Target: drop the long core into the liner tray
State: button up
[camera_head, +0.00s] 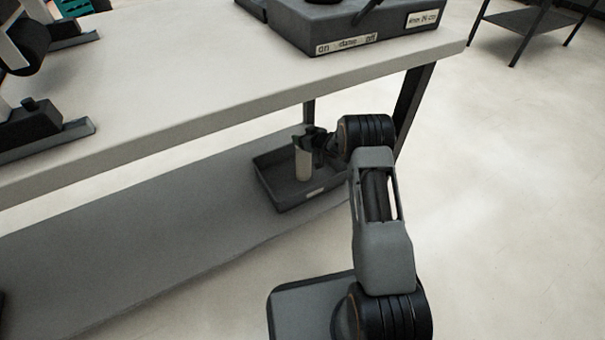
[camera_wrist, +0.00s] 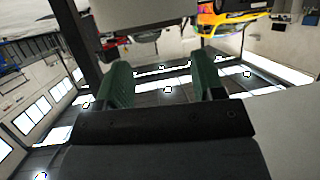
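The long core (camera_head: 303,164) is a pale upright cylinder in the head view. Its lower end is inside the outline of the dark liner tray (camera_head: 279,206); I cannot tell whether it touches the tray floor. My gripper (camera_head: 306,138) is at the core's top end, over the tray. In the wrist view my gripper (camera_wrist: 163,88) has its two green fingers well apart, with only background visible between them.
The tray stands on the lower grey shelf (camera_head: 150,255) under the pale tabletop (camera_head: 190,60). A dark table leg (camera_head: 413,100) rises close behind my arm. A dark labelled box (camera_head: 350,30) is on the tabletop. The shelf left of the tray is clear.

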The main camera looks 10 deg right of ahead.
jog(key=o, duration=0.3)
jog(key=p+v, duration=0.5)
jog(key=v, duration=0.8)
jog(key=shift+s+d+r, duration=0.2)
jog(key=shift+s+r, duration=0.05)
